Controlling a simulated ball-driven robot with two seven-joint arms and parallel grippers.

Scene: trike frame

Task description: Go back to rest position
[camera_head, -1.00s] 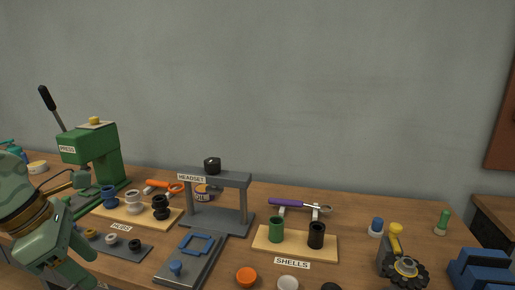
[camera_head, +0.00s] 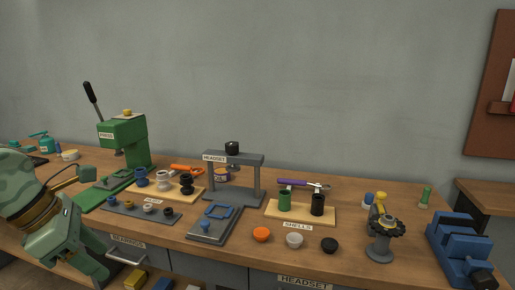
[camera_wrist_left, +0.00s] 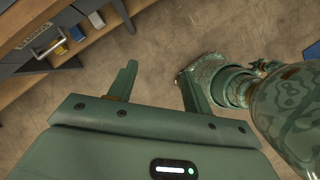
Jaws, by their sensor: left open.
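My left gripper (camera_wrist_left: 158,88) shows in the left wrist view with its two fingers apart and nothing between them. Bare floor lies below the fingers. In the head view my left arm comes in at the lower left, in front of the workbench (camera_head: 350,262), with its hand low near the bench's front edge. The fingertips are hard to make out there. My right gripper is not in the head view.
The bench holds a green press (camera_head: 122,140), a grey headset stand (camera_head: 262,178), a board with shells (camera_head: 272,210), a blue vise (camera_head: 460,245) and several cups. Drawers and an open shelf are below. Floor (camera_wrist_left: 150,30) is clear beside the bench.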

